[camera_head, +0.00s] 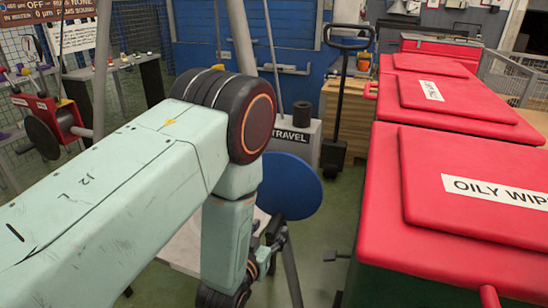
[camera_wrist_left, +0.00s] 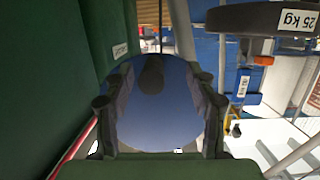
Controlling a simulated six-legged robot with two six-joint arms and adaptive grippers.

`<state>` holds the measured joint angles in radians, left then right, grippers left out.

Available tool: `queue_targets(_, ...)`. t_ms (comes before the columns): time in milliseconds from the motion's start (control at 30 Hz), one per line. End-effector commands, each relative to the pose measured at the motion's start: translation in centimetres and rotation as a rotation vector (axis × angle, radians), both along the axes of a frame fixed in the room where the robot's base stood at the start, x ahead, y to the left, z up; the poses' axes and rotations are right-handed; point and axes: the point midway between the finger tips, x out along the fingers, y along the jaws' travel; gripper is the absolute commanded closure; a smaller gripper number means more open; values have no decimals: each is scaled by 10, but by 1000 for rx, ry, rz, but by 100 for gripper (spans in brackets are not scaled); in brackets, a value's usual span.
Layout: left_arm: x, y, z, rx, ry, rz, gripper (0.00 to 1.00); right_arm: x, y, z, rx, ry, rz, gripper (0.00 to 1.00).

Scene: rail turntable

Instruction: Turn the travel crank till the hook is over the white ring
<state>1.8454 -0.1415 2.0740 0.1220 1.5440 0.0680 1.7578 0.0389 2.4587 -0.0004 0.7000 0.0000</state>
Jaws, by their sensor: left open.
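A box labelled TRAVEL (camera_head: 295,137) stands beyond my left arm in the head view, with a dark cylinder (camera_head: 302,113) at its top. A blue disc (camera_head: 291,186) is in front of it, partly hidden by my arm. My left gripper (camera_head: 271,236) is low beside the disc, partly hidden by its own wrist. In the left wrist view, the blue disc (camera_wrist_left: 158,125) shows between the open, empty fingers of my left gripper (camera_wrist_left: 157,90), with a dark, rounded shape (camera_wrist_left: 152,73) against it. I cannot make out the travel crank, hook or white ring. My right gripper is out of view.
A pallet truck handle (camera_head: 345,90) stands behind. A red winch with a dark wheel (camera_head: 42,137) is at far left. A 25 kg weight (camera_wrist_left: 262,20) overhangs in the left wrist view.

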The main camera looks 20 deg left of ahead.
Motion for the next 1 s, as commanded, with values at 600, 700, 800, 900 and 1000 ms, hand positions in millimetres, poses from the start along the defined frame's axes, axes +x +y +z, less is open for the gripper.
queue_targets(600,-43,0,0,1,2,0,43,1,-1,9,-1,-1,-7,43)
queue_targets(700,-50,0,0,1,1,0,43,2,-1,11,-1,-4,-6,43)
queue_targets(800,-57,0,0,0,2,0,43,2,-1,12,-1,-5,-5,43)
queue_targets(900,-64,0,-1,0,3,0,43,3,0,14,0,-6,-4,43)
queue_targets(1000,-69,0,0,0,1,-1,43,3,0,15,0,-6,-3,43)
